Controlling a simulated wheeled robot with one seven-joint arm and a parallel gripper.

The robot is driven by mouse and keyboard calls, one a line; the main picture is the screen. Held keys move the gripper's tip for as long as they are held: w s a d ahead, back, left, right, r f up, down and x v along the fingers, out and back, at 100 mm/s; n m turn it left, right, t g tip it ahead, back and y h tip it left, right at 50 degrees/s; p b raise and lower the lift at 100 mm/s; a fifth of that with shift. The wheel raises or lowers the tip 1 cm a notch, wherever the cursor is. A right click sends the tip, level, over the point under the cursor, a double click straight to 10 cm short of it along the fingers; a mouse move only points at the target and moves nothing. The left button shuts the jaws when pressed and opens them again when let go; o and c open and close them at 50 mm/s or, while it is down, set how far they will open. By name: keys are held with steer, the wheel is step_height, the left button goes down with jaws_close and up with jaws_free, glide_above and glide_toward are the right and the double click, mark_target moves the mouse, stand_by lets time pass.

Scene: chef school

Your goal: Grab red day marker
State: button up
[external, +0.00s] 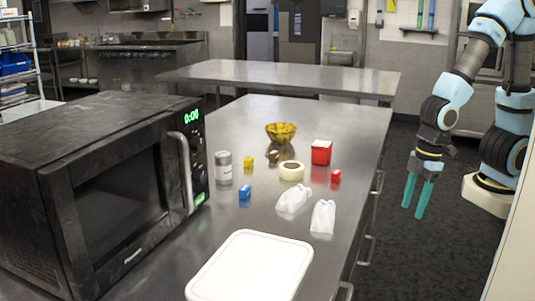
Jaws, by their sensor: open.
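A small red block-like piece (336,176), which looks like the red day marker, lies on the steel table (240,135) near its right edge. Its markings are too small to read. A larger red box (321,153) stands just behind it. My gripper (414,208) hangs to the right of the table, past its edge, with teal fingers pointing down. The fingers are apart with nothing between them. The gripper is well clear of the red marker and touches nothing.
Around the marker are a tape roll (292,171), two white crumpled pieces (293,200), a yellow bowl (281,133), a blue block (245,193), a yellow block (246,158) and a grey can (223,166). A black microwave (115,215) and white lid (250,268) occupy the near side.

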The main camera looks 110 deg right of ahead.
steer(key=o, duration=0.4)
steer(key=shift+c, duration=0.2)
